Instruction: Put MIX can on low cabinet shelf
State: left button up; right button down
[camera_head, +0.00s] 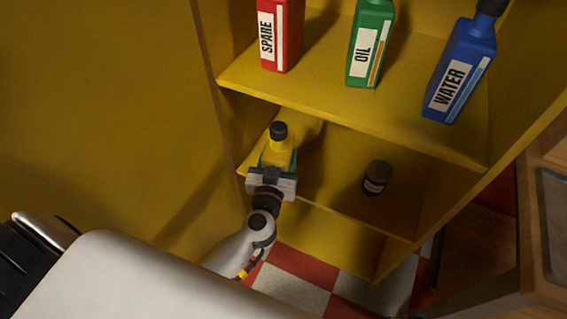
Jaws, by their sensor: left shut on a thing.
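A yellow can with a black cap (281,153) is at the left front of the low cabinet shelf (335,194). Its label is not visible, so I cannot read MIX on it. My left gripper (277,170) is shut on the yellow can from the front, and its fingers and body hide the can's lower part. I cannot tell whether the can's base touches the shelf. My right gripper is not in view.
A small dark jar (377,177) stands on the low shelf to the right. The upper shelf (325,88) holds red SPARE (281,35), green OIL (370,45) and blue WATER (459,70) cans. The yellow cabinet door or panel (100,110) fills the left.

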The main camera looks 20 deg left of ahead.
pick_arm(q)
jog(key=shift+w+f+b, duration=0.2)
jog(key=shift+w+f, duration=0.15)
jog(key=shift+f, duration=0.2)
jog(key=shift+w+f+b, duration=0.2)
jog(key=shift+w+f, duration=0.1)
jog(key=shift+f, duration=0.2)
jog(key=shift+r, duration=0.1)
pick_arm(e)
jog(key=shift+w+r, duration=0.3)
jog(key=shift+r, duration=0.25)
